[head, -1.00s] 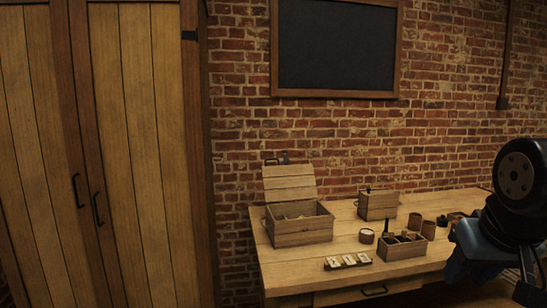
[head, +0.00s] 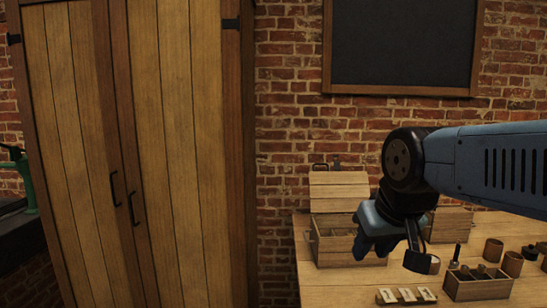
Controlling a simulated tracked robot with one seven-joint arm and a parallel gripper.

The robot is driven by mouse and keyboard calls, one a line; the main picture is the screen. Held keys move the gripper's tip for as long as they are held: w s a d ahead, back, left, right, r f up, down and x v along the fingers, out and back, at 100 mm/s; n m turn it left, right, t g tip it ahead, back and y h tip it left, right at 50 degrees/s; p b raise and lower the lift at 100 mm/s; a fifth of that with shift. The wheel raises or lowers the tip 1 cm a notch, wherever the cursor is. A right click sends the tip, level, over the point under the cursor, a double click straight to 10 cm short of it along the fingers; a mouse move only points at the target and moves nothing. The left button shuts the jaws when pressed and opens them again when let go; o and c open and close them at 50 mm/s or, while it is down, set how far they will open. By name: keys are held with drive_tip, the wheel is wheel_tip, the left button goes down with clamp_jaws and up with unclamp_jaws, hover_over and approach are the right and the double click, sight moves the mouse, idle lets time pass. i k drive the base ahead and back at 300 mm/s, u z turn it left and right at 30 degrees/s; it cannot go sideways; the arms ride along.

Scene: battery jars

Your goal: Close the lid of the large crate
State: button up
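The large crate (head: 341,252) is a wooden box on the left part of the workbench. Its lid (head: 337,190) stands raised at the back, tilted up toward the brick wall, so the crate is open. My gripper (head: 374,250) is in front of the crate's right side in the head view and hides part of it and of the lid's right edge. I cannot tell whether it touches the crate.
A smaller crate (head: 452,224) stands behind my arm, partly hidden. A divided wooden box (head: 478,287), a small rack with pale pieces (head: 405,297) and brown jars (head: 493,250) stand on the workbench (head: 330,285). A tall wooden cabinet (head: 180,150) stands left.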

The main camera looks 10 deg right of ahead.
sight(324, 186)
drive_tip(key=u, duration=0.05)
drive_tip(key=i, duration=0.85)
drive_tip(key=z, duration=0.35)
